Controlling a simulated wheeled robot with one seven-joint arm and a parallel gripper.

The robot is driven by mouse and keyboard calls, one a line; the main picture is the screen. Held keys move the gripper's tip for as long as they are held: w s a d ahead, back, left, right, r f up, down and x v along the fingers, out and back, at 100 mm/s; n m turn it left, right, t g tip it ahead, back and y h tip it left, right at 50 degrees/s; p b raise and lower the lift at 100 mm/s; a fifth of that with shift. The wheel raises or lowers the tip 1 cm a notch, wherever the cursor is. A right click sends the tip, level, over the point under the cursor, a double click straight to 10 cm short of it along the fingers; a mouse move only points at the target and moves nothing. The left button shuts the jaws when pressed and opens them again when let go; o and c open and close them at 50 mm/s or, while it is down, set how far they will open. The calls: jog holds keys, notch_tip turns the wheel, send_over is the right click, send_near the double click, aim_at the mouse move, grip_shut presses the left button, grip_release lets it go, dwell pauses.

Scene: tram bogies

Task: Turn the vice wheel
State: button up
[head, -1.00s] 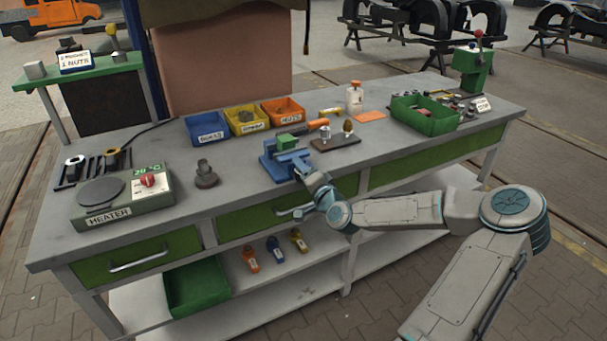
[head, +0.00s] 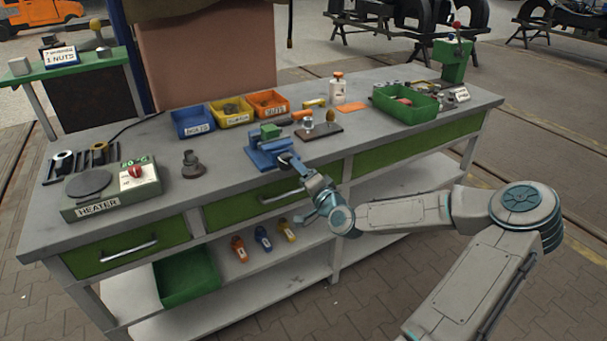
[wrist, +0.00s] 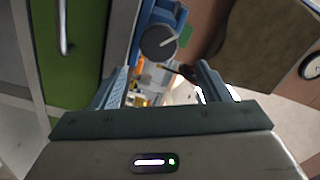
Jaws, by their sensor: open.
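The blue vice (head: 265,152) stands at the front edge of the workbench in the head view, with a green block (head: 271,131) at its top. Its wheel is a dark grey disc with a pale line across it (wrist: 158,42) in the wrist view. In the head view the wheel is small and partly hidden by my gripper (head: 295,166), which is in front of the vice. In the wrist view my gripper (wrist: 164,80) is open, its fingers spread wide with nothing gripped. The wheel shows beyond the fingertips, above the middle of the gap, apart from both fingers.
Blue, yellow and orange bins (head: 232,112) stand behind the vice. A dark board (head: 320,132) with small parts lies to its right, a green tray (head: 405,104) further right. A heater (head: 110,190) is at left. Drawer handles (head: 282,195) stick out below the bench top.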

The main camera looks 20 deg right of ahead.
jog(key=shift+w+a, duration=0.2)
jog(key=shift+a, duration=0.1)
